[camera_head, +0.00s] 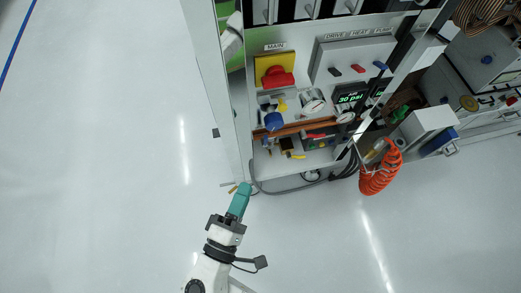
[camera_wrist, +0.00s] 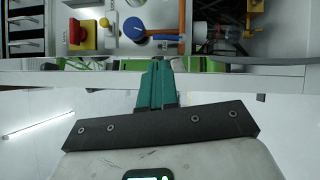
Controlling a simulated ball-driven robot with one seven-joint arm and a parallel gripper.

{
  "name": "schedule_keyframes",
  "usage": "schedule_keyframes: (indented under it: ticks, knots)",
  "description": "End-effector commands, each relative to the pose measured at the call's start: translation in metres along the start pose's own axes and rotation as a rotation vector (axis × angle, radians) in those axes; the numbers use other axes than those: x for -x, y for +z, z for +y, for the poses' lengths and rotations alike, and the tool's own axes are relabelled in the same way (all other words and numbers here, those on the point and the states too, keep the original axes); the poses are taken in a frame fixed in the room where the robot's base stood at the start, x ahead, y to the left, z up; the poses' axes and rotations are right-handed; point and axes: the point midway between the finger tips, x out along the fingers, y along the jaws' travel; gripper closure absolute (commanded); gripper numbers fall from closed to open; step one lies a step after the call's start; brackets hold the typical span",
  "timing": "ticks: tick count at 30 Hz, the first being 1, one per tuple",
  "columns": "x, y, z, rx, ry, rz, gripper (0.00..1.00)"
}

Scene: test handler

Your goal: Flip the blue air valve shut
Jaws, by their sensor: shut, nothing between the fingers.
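A round blue knob (camera_head: 273,121) sits on the white panel above a copper pipe, below the yellow-and-red MAIN switch (camera_head: 276,73). The wrist view also shows the blue knob (camera_wrist: 134,29), with a short blue bar (camera_wrist: 164,37) beside it towards the pipe. I cannot tell for certain which blue part is the air valve, or its position. My gripper (camera_head: 244,187), with teal fingers, is shut and empty. It is in front of the panel's lower left corner, apart from the blue parts. Its fingers (camera_wrist: 157,66) show in the wrist view.
Black, red and blue levers stand on a box (camera_head: 352,54) at the upper right. A green-lettered display (camera_head: 350,98) reads 30 psi. An orange coiled hose (camera_head: 381,170) hangs at the right. A grey cable (camera_head: 285,190) runs along the lower edge. The floor at left is clear.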

Motion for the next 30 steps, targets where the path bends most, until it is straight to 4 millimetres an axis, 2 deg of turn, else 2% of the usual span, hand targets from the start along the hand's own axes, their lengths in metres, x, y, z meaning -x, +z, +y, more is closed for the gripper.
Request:
schedule_keyframes:
  ticks: [9, 15, 21, 30]
  knots:
    - [-0.064, 0.0, -0.002, -0.002, 0.0, -0.003, 1.0]
    - [-0.094, 0.0, -0.002, -0.001, 0.0, -0.002, 1.0]
    - [-0.107, 0.0, -0.001, -0.001, 0.0, -0.001, 1.0]
    - [-0.109, 0.0, 0.0, -0.001, 0.0, 0.0, 1.0]
